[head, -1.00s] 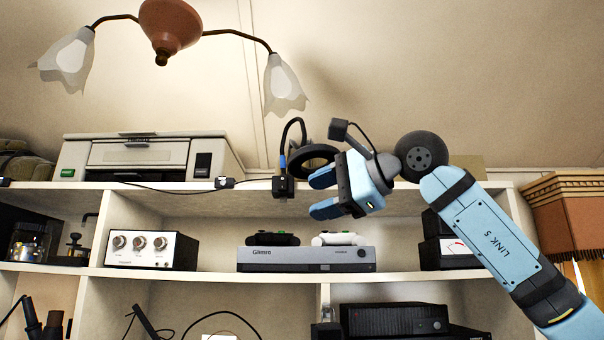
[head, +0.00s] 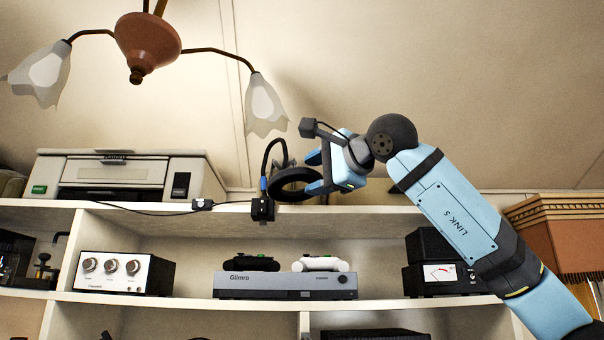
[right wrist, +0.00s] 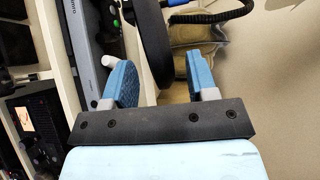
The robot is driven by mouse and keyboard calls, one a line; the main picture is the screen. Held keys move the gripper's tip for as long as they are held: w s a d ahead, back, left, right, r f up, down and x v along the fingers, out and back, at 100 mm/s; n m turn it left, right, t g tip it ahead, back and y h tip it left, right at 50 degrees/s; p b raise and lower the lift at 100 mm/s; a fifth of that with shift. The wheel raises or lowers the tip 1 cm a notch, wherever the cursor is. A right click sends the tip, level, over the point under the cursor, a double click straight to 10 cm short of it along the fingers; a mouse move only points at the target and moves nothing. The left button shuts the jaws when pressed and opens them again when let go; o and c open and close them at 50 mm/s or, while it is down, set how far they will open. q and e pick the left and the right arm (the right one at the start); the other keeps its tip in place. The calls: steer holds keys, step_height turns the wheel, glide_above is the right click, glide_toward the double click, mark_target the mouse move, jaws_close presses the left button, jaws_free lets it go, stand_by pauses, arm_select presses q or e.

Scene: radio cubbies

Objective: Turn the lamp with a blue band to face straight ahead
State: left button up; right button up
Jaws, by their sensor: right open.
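The lamp with a blue band (head: 263,184) has a black clamp base on the top shelf's front edge, a curved black neck and a black ring head (head: 292,194). The ring looks flattened, seen from below, on the right of the neck. My right gripper (head: 314,172) is open at the ring's right side. In the right wrist view, part of the black ring (right wrist: 152,45) shows between the spread blue fingers, nearer the left one. I cannot tell if a finger touches it. My left gripper is not in view.
A printer-like box (head: 130,175) stands left of the lamp, with a cable along the shelf edge. A hanging ceiling lamp (head: 147,42) is at upper left; one shade hangs just above the lamp. A grey console (head: 285,286) and controllers sit on the shelf below.

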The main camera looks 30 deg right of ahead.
mark_target(285, 166)
steer(key=shift+p+x, duration=0.4)
steer(key=shift+x, duration=1.65)
jaws_close()
